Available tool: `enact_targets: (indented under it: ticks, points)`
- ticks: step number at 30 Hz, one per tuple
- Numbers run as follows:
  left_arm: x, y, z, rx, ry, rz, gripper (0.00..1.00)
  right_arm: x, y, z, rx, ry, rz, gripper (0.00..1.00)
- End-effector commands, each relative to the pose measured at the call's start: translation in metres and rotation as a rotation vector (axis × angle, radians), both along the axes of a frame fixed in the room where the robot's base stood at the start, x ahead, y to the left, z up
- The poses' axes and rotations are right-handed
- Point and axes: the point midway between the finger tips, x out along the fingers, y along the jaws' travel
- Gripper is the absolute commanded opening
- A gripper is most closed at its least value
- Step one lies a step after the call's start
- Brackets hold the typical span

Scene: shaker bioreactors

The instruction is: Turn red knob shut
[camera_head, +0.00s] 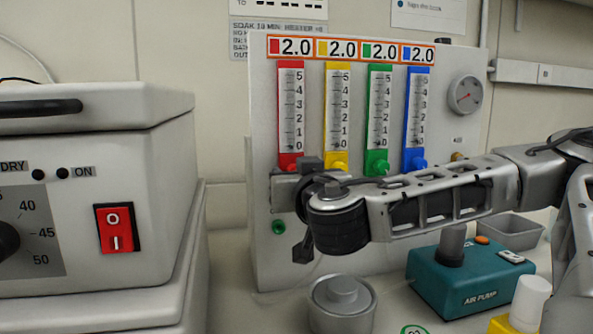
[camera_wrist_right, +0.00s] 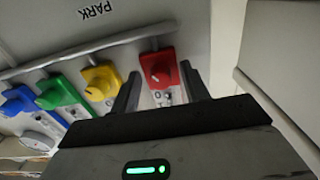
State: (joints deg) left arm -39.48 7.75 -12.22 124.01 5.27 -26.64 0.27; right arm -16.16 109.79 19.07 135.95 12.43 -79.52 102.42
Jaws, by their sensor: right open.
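The red knob (camera_wrist_right: 158,70) sits at the base of the red flowmeter (camera_head: 290,110), the leftmost on the panel in the head view. In the head view the knob (camera_head: 288,162) is partly hidden by my right gripper (camera_head: 303,203). In the right wrist view my right gripper (camera_wrist_right: 160,88) is open, with one finger on each side of the red knob. A gap shows between the fingers and the knob; I cannot tell how deep they reach around it. My left gripper is not in view.
Yellow (camera_wrist_right: 100,82), green (camera_wrist_right: 57,94) and blue (camera_wrist_right: 18,100) knobs stand in a row beside the red one. A grey machine (camera_head: 90,220) stands at left. An air pump (camera_head: 468,280) and a round metal piece (camera_head: 342,303) lie below my right arm.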

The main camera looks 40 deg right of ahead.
Motion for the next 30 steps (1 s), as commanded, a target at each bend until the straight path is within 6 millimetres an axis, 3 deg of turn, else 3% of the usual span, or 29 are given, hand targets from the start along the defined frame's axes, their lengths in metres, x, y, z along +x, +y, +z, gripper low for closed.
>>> enact_targets:
  ticks: [5,10,20,30]
  points:
    - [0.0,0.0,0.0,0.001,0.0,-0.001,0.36,0.0,0.0,0.0,0.0,0.0,0.0,0.46]
    - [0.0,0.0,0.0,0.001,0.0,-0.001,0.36,0.0,0.0,0.0,0.0,0.0,0.0,0.01]
    - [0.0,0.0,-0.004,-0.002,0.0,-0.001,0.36,0.0,0.0,-0.001,-0.022,0.012,0.0,0.01]
    - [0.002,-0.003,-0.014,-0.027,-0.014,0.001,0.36,0.0,0.0,-0.003,-0.198,0.107,0.001,0.01]
